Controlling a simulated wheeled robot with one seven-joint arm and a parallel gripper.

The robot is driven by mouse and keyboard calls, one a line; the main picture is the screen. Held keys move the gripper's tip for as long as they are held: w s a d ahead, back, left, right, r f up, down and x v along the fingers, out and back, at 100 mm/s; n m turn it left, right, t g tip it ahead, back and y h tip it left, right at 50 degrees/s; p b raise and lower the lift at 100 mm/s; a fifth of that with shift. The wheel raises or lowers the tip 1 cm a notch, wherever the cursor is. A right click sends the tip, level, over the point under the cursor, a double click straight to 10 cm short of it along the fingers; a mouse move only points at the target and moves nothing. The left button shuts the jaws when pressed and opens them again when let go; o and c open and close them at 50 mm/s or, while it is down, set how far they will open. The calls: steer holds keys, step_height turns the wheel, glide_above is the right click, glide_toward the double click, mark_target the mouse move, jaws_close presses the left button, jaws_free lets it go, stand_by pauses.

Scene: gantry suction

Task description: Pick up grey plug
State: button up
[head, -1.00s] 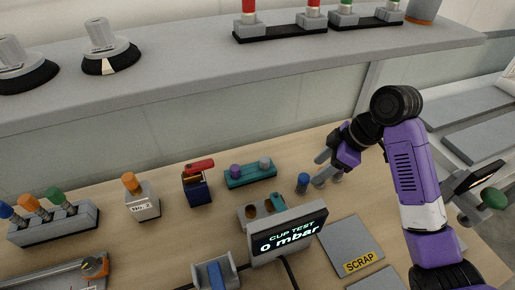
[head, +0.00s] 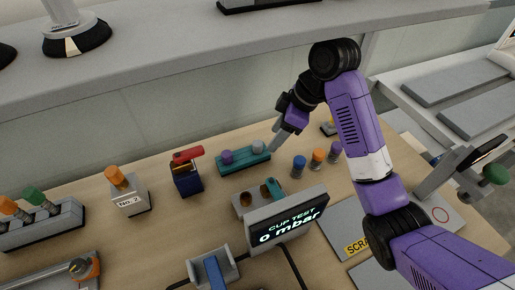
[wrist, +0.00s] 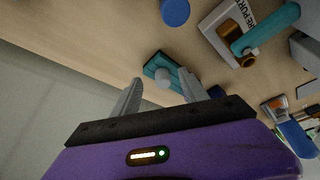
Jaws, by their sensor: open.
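The grey plug (head: 257,146) stands upright at the right end of a teal holder (head: 241,169), with a purple plug (head: 227,157) at its left end. My gripper (head: 274,146) is open and empty, pointing down just right of the grey plug. In the wrist view the grey plug (wrist: 162,84) appears between the two spread fingers (wrist: 160,76), over the teal holder (wrist: 152,68). I cannot tell from these views how much height separates the fingertips from the plug.
Blue (head: 299,167), orange (head: 318,159) and purple cylinders (head: 335,150) stand right of the holder. A dark blue block with a red top (head: 187,178) stands left.

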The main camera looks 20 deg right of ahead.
mark_target(259, 143)
steer(key=shift+w+a, duration=0.8)
steer(key=shift+a, duration=0.3)
steer(key=shift+b+x, duration=0.5)
steer(key=shift+x, duration=2.05)
jaws_close()
